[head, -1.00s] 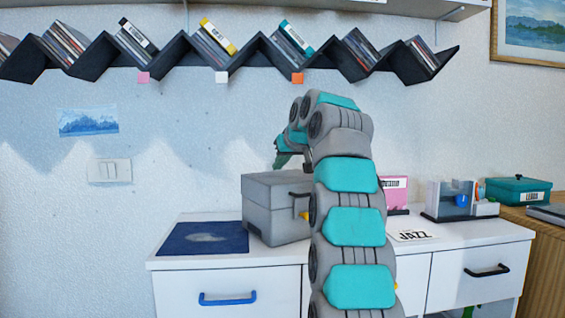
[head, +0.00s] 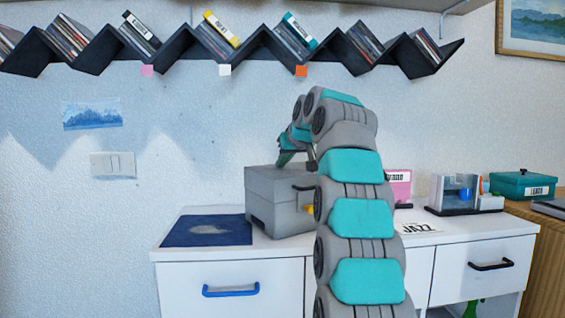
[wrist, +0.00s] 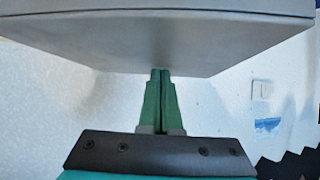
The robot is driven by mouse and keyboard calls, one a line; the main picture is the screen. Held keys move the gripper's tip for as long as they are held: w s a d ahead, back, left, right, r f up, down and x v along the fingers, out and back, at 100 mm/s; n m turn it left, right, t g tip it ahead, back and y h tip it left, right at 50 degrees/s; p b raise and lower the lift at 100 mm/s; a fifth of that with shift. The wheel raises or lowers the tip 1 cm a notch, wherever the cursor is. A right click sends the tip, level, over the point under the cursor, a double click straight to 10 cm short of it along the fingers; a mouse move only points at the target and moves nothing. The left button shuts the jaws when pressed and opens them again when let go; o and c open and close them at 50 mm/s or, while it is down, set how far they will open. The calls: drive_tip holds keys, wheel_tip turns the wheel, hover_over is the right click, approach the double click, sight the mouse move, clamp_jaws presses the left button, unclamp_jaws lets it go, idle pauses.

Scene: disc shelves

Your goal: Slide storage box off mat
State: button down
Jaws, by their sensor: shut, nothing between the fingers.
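The grey storage box (head: 280,212) stands upright on the white cabinet, at the right end of the dark blue mat (head: 182,234). Its left side meets the mat's right edge; I cannot tell how much of its base lies on the mat. My gripper (head: 280,163) is shut and empty, at the far side of the box near its top. In the wrist view its green fingers (wrist: 160,72) are together, with tips at the box's grey face (wrist: 150,42); I cannot tell whether they touch. My arm hides the box's right part.
The cabinet top (head: 200,255) in front of the mat is clear. A zigzag disc shelf (head: 262,60) hangs above.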

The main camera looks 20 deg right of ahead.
sight(286, 171)
drive_tip(key=shift+s+f+b, duration=0.3)
drive_tip(key=shift+s+b, duration=0.2)
drive_tip(key=shift+s, duration=0.5)
drive_tip(key=shift+s+f+b, duration=0.25)
drive_tip(key=shift+s+b, duration=0.25)
drive_tip(key=shift+s, duration=0.5)
drive_tip(key=shift+r+p, duration=0.75)
drive_tip(key=shift+p, duration=0.1)
drive_tip(key=shift+s+d, duration=0.1)
drive_tip(key=shift+s, duration=0.2)
drive_tip(key=s+b, duration=0.1)
drive_tip(key=s, duration=1)
drive_tip(key=shift+s+r+b, duration=0.15)
drive_tip(key=shift+s+b, duration=0.05)
drive_tip(key=shift+b, duration=0.2)
drive_tip(key=shift+s, duration=0.15)
